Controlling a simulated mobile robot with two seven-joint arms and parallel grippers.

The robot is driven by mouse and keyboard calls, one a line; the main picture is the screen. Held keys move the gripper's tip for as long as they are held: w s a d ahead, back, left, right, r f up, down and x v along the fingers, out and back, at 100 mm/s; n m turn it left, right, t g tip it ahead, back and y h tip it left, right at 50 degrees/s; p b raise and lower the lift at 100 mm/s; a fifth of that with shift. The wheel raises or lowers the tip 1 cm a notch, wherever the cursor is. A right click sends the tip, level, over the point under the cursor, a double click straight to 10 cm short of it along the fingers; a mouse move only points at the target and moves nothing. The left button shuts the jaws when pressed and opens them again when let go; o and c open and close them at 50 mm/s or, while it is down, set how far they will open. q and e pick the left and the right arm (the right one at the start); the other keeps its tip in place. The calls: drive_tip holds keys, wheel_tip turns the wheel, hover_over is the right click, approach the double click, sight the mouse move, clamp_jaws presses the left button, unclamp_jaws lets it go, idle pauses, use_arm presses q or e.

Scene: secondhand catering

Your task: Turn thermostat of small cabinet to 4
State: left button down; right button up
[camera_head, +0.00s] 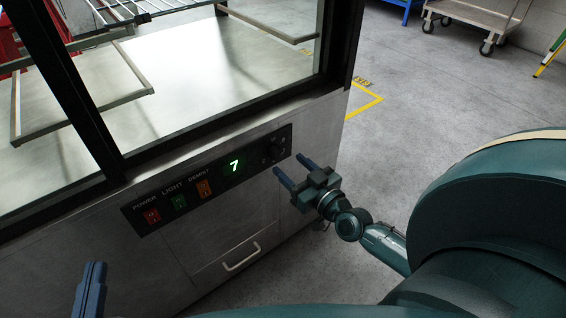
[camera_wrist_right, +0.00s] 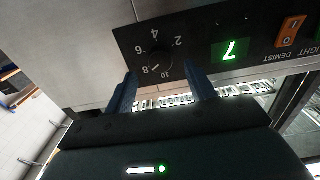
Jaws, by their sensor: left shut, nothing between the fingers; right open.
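The thermostat knob (camera_head: 272,150) is a dark dial at the right end of the black control panel (camera_head: 190,188) on the metal cabinet (camera_head: 180,270). A green display (camera_head: 234,165) beside it reads 7. In the right wrist view the knob (camera_wrist_right: 157,67) appears upside down, with numbers from 2 to 10 around it. My right gripper (camera_head: 288,164) is open, its blue fingers pointing at the panel just right of the knob. In the wrist view its fingertips (camera_wrist_right: 159,68) lie either side of the dial; I cannot tell whether they touch it. My left gripper (camera_head: 91,280) is shut and empty at lower left.
POWER, LIGHT and DEMIST switches (camera_head: 178,202) sit left of the display. A handle (camera_head: 242,258) juts from the cabinet below the panel. Glass panes with dark frames (camera_head: 80,90) rise above. Open floor (camera_head: 430,110) lies right; a trolley (camera_head: 475,15) stands far back.

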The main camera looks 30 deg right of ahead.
sight(280, 157)
drive_tip(key=shift+w+a, duration=0.2)
drive_tip(key=shift+w, duration=1.8)
drive_tip(key=shift+c, duration=0.3)
drive_tip(key=c, duration=0.9)
